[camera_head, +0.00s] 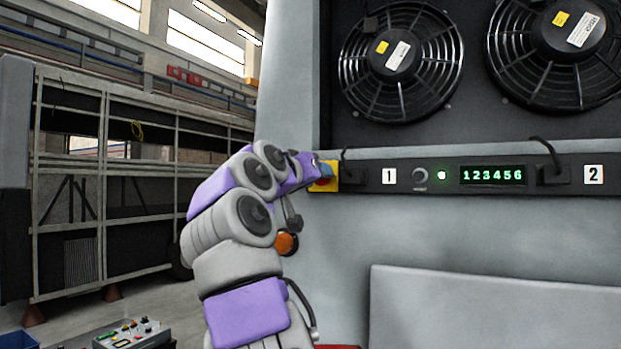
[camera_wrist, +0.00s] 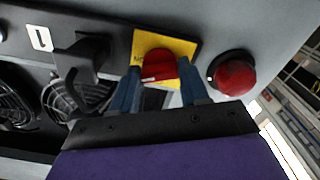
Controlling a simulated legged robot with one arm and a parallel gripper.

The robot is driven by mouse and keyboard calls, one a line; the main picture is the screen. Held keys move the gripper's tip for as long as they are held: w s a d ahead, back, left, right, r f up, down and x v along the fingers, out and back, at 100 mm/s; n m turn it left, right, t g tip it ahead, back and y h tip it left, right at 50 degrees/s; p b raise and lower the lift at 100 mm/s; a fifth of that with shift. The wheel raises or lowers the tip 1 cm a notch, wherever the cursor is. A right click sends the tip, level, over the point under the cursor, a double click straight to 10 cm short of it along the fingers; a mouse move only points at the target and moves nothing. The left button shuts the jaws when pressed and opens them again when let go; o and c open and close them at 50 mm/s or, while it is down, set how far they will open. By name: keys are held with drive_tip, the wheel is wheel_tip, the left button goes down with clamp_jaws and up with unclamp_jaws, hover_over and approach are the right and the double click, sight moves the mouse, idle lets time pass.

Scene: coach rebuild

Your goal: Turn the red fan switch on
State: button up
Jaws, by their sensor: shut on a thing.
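The red fan switch (camera_wrist: 160,65) sits on a yellow plate (camera_wrist: 187,47) in the wrist view. My gripper (camera_wrist: 160,80) has its two blue fingers on either side of the red knob and is shut on it. In the head view my gripper (camera_head: 322,170) reaches the left end of the black control strip, where the yellow plate (camera_head: 323,186) shows below it. The red knob is mostly hidden there by my gripper.
A red dome (camera_wrist: 233,76) protrudes right beside the yellow plate. Two fans (camera_head: 400,62) (camera_head: 556,50) are above. A control box (camera_head: 132,334) is at lower left.

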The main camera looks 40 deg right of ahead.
drive_tip(key=shift+w+d+f+m, duration=0.1)
drive_tip(key=shift+f+m, duration=0.1)
drive_tip(key=shift+m, duration=2.1)
drive_tip(key=shift+r, duration=0.1)
drive_tip(key=o, duration=0.9)
drive_tip(key=shift+w+d, duration=0.15)
drive_tip(key=shift+w, duration=0.1)
drive_tip(key=shift+o, duration=0.7)
drive_tip(key=shift+d, duration=0.1)
drive_tip(key=shift+s+d, duration=0.15)
